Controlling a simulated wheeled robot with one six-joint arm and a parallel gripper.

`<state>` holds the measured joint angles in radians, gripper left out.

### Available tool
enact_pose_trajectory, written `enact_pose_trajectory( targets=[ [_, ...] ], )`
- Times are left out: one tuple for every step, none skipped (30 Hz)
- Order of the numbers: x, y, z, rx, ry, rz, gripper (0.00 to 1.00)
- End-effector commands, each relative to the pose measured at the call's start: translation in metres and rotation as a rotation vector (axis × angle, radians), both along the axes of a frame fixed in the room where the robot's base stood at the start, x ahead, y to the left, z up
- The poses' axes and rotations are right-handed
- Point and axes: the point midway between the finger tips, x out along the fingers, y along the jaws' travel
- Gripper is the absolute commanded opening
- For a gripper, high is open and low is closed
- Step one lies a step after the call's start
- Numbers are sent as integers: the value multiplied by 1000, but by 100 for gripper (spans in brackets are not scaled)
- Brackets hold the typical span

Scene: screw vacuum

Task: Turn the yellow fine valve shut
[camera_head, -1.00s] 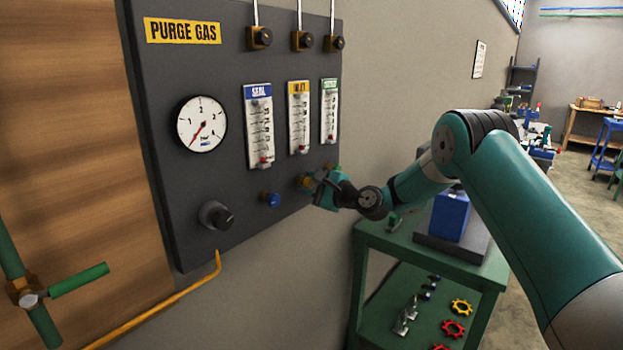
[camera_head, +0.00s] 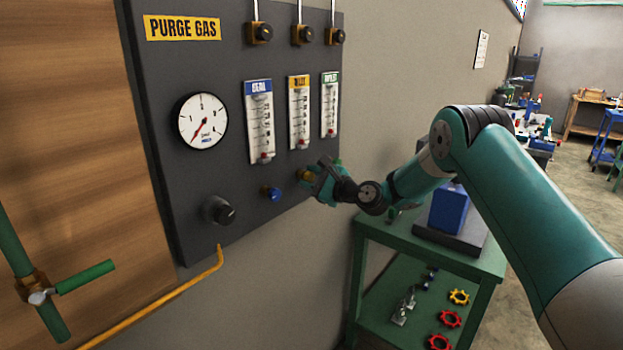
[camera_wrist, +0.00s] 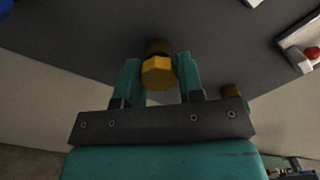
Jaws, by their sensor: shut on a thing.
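The yellow fine valve (camera_wrist: 158,72) is a small knob on the dark panel below the yellow-labelled flow tube. In the wrist view it sits between my two teal fingers, and my gripper (camera_wrist: 160,80) is shut on it. In the head view my gripper (camera_head: 314,178) is at the panel and the yellow valve (camera_head: 305,175) shows just at its fingertips, partly hidden. The yellow-labelled flow tube (camera_head: 299,112) has a red float near its bottom.
A blue knob (camera_head: 271,193) sits left of my gripper and a green knob (camera_wrist: 231,91) sits close on the other side. A black knob (camera_head: 219,210) and a pressure gauge (camera_head: 203,121) are further left. A green cart (camera_head: 430,245) stands below my arm.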

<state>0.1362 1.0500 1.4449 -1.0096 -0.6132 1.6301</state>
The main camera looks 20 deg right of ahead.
Motion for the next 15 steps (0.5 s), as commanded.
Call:
enact_pose_trajectory(
  targets=[
    [1,-2,2,0,-6,-6,11],
    [1,-2,2,0,-6,-6,42],
    [1,-2,2,0,-5,-6,51],
    [1,-2,2,0,-4,-5,58],
    [1,-2,2,1,-5,-4,60],
    [1,-1,2,0,-4,-4,60],
    [1,-1,1,0,-3,-3,60],
    [1,-1,1,0,-3,-3,60],
    [1,0,1,0,-3,-2,60],
    [1,0,1,0,-3,-1,60],
    [0,0,1,0,-2,-1,60],
    [0,0,1,0,-2,-1,60],
    [0,0,0,0,-2,-1,60],
    [-1,-1,0,0,-2,-1,60],
    [-3,-3,-1,-1,-1,-1,60]
  ],
)
